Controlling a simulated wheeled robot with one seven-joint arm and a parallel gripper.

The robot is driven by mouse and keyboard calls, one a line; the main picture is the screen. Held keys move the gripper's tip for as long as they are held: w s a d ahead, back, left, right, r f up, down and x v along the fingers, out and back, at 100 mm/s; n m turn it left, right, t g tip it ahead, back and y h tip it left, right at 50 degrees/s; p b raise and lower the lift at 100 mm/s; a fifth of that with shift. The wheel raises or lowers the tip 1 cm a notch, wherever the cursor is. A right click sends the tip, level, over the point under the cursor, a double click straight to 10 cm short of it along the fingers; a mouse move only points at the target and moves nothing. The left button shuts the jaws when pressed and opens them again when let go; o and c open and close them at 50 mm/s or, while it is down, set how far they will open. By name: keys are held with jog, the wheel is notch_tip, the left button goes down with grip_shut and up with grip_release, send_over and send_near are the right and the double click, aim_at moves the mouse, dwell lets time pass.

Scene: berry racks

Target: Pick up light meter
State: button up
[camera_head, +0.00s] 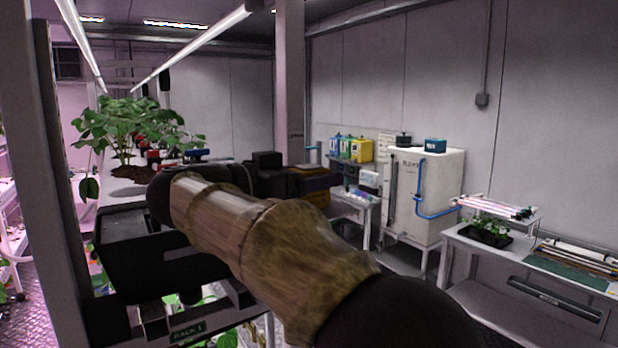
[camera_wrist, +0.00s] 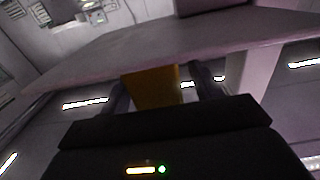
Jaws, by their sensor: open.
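In the wrist view, a yellow-orange block-like thing (camera_wrist: 150,90) lies between the two dark fingers of my gripper (camera_wrist: 157,78); it may be the light meter, but no display or marking shows. The fingers stand apart, one on each side of it, and I cannot tell whether either touches it. Its lower part is hidden behind the dark gripper body. In the head view my arm crosses the middle, and I cannot make out the fingertips or a light meter there.
A pale slab (camera_wrist: 120,55) runs close beyond the fingers in the wrist view. In the head view, leafy plants (camera_head: 130,125) stand on a rack at left, beside a grey post (camera_head: 50,180). A white cabinet (camera_head: 440,190) and a side bench (camera_head: 470,243) stand at right.

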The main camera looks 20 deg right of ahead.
jog(key=shift+x, duration=0.8)
jog(key=shift+a, duration=0.1)
jog(key=shift+w, duration=0.1)
jog(key=shift+c, duration=0.2)
jog(key=shift+s, duration=0.3)
jog(key=c, duration=0.7)
jog(key=shift+w, duration=0.15)
jog(key=c, duration=0.5)
jog(key=shift+r, duration=0.1)
notch_tip(320, 180, up, 10)
jog(key=shift+f, duration=0.1)
